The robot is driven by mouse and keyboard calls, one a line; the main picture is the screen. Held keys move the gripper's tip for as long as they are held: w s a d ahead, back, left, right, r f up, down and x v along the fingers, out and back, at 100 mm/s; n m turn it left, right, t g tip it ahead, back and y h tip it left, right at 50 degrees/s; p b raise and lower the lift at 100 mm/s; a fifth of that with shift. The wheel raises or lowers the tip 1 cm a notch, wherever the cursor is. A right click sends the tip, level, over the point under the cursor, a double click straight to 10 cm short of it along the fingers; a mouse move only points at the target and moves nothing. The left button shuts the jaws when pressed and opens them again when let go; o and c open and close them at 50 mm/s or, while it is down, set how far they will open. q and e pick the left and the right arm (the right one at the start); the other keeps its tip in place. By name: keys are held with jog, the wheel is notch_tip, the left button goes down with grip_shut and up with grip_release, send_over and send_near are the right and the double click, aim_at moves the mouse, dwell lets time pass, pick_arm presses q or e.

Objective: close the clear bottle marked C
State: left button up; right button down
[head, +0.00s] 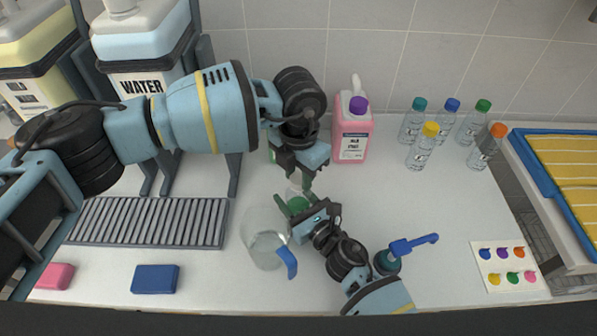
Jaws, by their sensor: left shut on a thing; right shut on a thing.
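A clear bottle (293,190) with green showing low in it stands at the middle of the counter. Its mouth and any letter on it are hidden by my grippers. My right gripper (299,207) reaches in from the front and is shut around the bottle's lower part. My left gripper (307,184) points down directly above the bottle's top. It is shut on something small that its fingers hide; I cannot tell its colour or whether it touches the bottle.
A clear jug (263,248) with a blue handle stands close to the left. A pink bottle (352,135) and several capped bottles (422,147) stand behind. A colour card (508,266) lies front right.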

pick_arm(q)
jog(key=m, duration=0.7)
jog(key=shift+m, duration=0.4)
jog(key=m, duration=0.4)
jog(key=shift+m, duration=0.3)
jog(key=m, duration=1.7)
jog(key=o, duration=1.2)
jog(key=shift+f, duration=0.1)
